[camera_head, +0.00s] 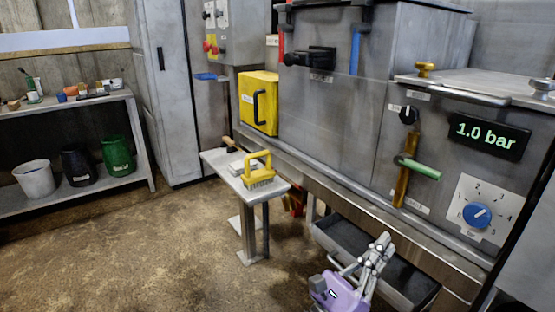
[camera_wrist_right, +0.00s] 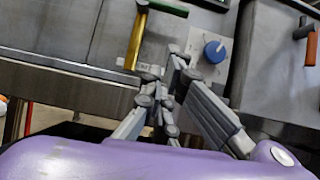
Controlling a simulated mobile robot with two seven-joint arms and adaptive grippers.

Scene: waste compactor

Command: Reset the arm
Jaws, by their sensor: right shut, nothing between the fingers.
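My right gripper (camera_head: 384,243) is at the lower middle-right of the head view, in front of the waste compactor (camera_head: 330,110). Its purple body shows below grey fingers, which point up. In the right wrist view the same gripper (camera_wrist_right: 172,65) has its fingers together with nothing between them. It appears apart from the brass lever with a green handle (camera_head: 420,168) and the blue dial (camera_head: 477,215) on the compactor's panel. Both also show in the wrist view, the green handle (camera_wrist_right: 168,8) and the blue dial (camera_wrist_right: 214,51). My left gripper is in neither view.
A dark open drawer or tray (camera_head: 335,240) sits low under the compactor, beside my right gripper. A small table (camera_head: 222,160) holds a yellow-handled brush (camera_head: 258,170). A shelf (camera_head: 60,112) with buckets stands at the left. The brown floor (camera_head: 150,250) is clear at front left.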

